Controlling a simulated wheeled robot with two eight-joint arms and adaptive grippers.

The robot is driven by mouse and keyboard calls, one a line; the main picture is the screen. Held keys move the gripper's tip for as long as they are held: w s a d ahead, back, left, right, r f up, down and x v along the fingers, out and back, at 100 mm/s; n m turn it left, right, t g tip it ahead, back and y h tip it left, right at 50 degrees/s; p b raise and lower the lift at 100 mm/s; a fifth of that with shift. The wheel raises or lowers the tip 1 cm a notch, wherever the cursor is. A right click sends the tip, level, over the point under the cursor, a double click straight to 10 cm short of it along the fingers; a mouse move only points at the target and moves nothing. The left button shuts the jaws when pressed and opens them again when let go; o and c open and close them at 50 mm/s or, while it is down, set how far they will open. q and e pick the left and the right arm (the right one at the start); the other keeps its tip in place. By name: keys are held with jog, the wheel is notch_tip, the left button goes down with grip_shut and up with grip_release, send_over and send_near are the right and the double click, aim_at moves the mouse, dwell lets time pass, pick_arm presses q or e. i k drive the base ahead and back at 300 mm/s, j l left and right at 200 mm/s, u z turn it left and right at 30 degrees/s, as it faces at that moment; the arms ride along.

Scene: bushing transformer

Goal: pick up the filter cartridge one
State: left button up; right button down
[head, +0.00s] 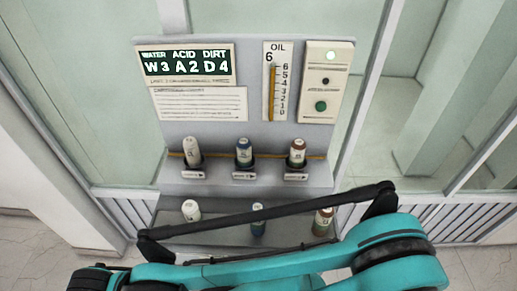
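On the lower shelf (175,228) stand a white-topped one (190,210), a teal one (258,219) and a brown-banded one (323,221). Their labels are too small to read, so I cannot tell which is filter cartridge one. My teal arm and a black bar cross in front of the lower shelf and hide part of it. Neither gripper's fingertips show.
The grey panel carries a display reading W3 A2 D4 (187,65), a white text sheet (199,104), an oil gauge (277,82) and a box with a green button (321,106). A yellow strip (270,157) runs along the upper holders. Pale framed walls flank the panel.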

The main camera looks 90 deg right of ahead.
aim_at(190, 144)
jog(key=z, duration=2.55)
